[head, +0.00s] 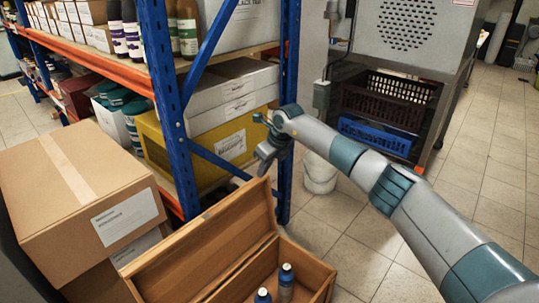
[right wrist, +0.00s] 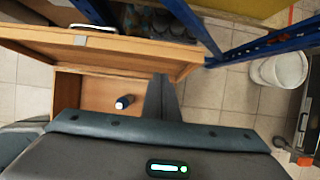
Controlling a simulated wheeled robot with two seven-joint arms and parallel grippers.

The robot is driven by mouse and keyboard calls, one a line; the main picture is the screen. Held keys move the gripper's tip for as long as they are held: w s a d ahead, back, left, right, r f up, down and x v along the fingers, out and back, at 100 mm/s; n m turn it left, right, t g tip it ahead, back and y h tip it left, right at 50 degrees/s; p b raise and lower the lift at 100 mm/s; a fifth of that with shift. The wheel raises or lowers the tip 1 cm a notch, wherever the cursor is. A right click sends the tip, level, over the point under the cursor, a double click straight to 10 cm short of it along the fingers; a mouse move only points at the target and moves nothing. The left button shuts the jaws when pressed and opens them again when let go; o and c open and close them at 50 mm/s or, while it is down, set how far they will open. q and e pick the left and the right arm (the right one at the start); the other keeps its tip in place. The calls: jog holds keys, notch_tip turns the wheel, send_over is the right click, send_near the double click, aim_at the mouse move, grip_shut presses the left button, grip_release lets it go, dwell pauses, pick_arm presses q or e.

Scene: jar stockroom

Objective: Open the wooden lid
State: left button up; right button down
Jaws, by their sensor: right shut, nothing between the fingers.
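The wooden lid (head: 200,245) stands raised on its wooden box (head: 318,272), tilted up at the box's left side, so the box is open. The lid also shows across the top of the right wrist view (right wrist: 125,50), with the box's inside below it. Two dark bottles with pale caps, one in front (head: 263,296) and one behind (head: 286,278), stand in the box. My right gripper (head: 264,168) is shut and empty just above the lid's far upper corner; I cannot tell whether it touches. Its dark fingers (right wrist: 162,98) show in the wrist view. My left gripper is out of view.
A blue-posted shelf rack (head: 170,110) with boxes and bottles stands close behind the lid. Cardboard boxes (head: 80,180) are stacked at left. A white bucket (head: 319,174) and a grey machine with crates (head: 388,105) stand beyond. The tiled floor at right is clear.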

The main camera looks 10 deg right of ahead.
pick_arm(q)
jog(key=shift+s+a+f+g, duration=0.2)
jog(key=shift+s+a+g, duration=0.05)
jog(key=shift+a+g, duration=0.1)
pick_arm(e)
jog(key=v, duration=0.7)
jog(key=shift+a, duration=0.1)
